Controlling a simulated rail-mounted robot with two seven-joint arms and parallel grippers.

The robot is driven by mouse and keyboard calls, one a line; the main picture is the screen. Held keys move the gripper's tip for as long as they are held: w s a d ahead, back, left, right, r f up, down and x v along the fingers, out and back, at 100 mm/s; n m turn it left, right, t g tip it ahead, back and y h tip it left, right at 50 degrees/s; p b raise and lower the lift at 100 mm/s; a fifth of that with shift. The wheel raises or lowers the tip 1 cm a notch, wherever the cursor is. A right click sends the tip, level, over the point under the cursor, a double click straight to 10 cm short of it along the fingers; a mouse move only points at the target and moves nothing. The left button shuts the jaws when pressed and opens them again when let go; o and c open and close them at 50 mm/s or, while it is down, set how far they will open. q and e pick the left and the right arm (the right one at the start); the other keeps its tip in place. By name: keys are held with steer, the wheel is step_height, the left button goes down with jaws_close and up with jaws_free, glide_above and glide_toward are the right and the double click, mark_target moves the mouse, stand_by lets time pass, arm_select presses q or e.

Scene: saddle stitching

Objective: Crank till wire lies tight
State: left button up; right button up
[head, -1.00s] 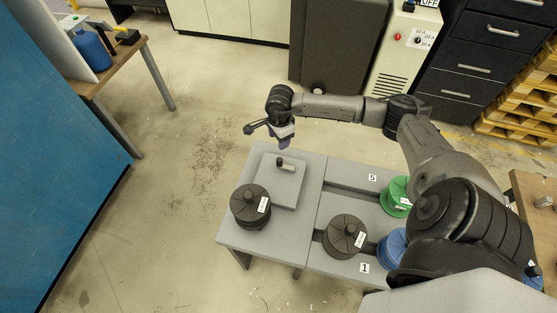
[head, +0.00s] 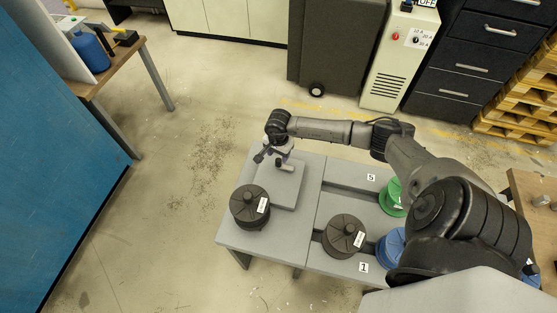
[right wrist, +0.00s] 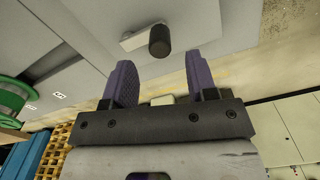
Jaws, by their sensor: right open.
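The crank has a light arm and a dark upright knob (right wrist: 159,40), on a flat grey block (head: 287,193) at the far left of the grey table (head: 314,203). My right gripper (head: 272,160) is just over the knob in the head view, partly covering it. In the right wrist view its two purple fingers (right wrist: 160,78) are spread apart, with the knob ahead of the gap between them and nothing held. A black spool (head: 248,207) with a white label stands in front of the block. I cannot make out any wire. My left gripper is not in view.
Another black spool (head: 344,236) stands at the table's middle, near the "1" label. A green spool (head: 392,198) and a blue spool (head: 391,247) stand to the right, partly behind my right arm. The floor left of the table is clear.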

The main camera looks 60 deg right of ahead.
mark_target(279, 159)
steer(key=shift+f, duration=2.4)
steer(key=shift+c, duration=0.3)
steer(key=c, duration=0.9)
steer(key=shift+o, duration=0.2)
steer(key=shift+d, duration=0.15)
